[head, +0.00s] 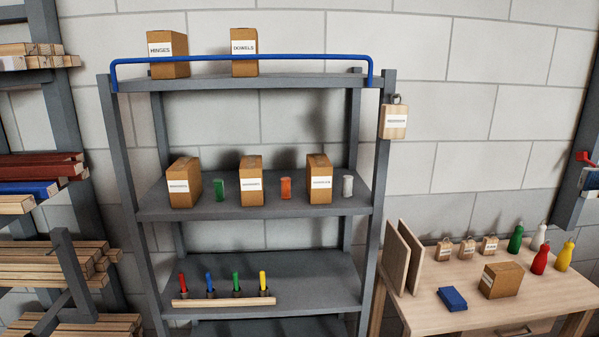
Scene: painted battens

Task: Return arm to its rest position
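Neither of my arms nor grippers shows in the head view. The grey shelf unit (255,209) stands in the middle against a white block wall. Its top shelf holds the HINGES box (172,63) and the DOWELS box (244,58) behind a blue rail (245,58). The middle shelf holds three cardboard boxes with a green jar (219,190), an orange jar (286,188) and a clear or white jar (348,186) among them. A lower shelf holds several coloured-handled tools behind a wooden batten (222,302).
At left, a rack carries timber, with dark red battens (40,172) and a blue one (28,191). At right, a wooden table (420,313) holds a box (501,280), a blue block (452,299), several bottles, tags and upright boards (396,258). A wooden tag (395,122) hangs on the shelf post.

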